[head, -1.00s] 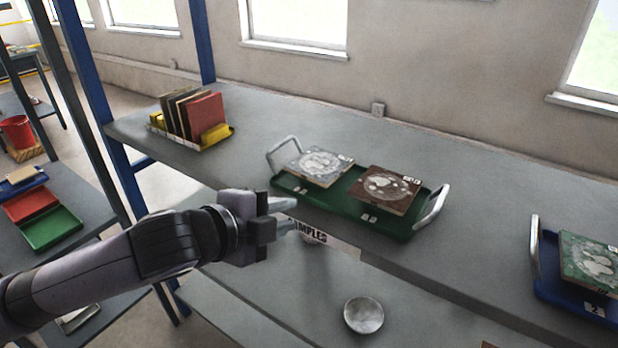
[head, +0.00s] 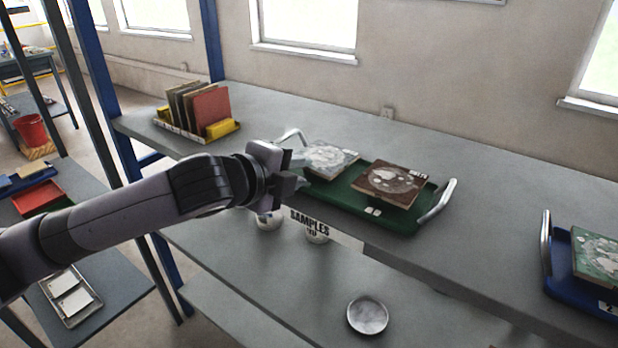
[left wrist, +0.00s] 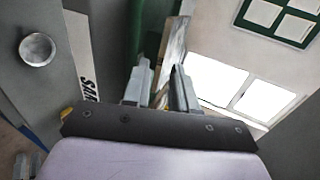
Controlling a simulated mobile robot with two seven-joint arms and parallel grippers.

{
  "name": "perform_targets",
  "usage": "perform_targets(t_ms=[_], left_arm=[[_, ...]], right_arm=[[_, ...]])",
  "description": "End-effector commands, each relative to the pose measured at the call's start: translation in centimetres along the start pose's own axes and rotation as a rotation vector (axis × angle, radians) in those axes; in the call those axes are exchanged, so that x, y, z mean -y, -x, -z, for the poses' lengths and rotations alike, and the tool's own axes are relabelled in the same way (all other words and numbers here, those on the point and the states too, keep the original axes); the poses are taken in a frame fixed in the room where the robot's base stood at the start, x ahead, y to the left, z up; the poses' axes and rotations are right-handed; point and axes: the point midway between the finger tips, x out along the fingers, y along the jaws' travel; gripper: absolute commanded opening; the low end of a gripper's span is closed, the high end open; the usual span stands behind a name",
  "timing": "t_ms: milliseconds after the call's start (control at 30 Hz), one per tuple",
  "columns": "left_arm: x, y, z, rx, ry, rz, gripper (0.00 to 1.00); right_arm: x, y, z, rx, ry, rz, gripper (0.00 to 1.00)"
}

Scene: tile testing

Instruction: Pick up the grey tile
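The grey tile (head: 330,158), with a pale printed pattern, lies on the left part of the green tray (head: 350,206) on the shelf. My left gripper (head: 300,168) is at the tile's left edge, by the tray's left handle. In the left wrist view the two fingers (left wrist: 162,88) are apart, and the tile's edge (left wrist: 173,55) shows in line with the gap between them. I cannot tell whether either finger touches the tile. My right gripper is not in view.
A brown tile (head: 394,184) lies beside the grey one on the same tray. A blue tray (head: 566,285) with a green tile (head: 597,255) stands at the right. A rack of upright tiles (head: 197,110) is at the back left. A round dish (head: 367,316) sits on the lower shelf.

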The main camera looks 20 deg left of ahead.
Motion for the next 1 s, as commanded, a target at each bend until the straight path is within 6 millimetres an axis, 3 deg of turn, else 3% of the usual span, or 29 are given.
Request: perform_targets(t_ms=[267, 633, 800, 1000], left_arm=[[0.1, -2.5, 0.1, 0.000, 0.001, -0.002, 0.27], [0.0, -2.9, 0.0, 0.000, -0.001, 0.000, 0.27], [-0.1, -2.9, 0.0, 0.000, -0.001, -0.001, 0.01], [0.0, -2.9, 0.0, 0.000, 0.000, -0.002, 0.00]], right_arm=[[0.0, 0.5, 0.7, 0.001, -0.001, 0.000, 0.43], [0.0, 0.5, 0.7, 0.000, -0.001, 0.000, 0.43], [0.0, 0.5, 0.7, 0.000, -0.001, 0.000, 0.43], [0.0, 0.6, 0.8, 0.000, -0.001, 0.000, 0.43]])
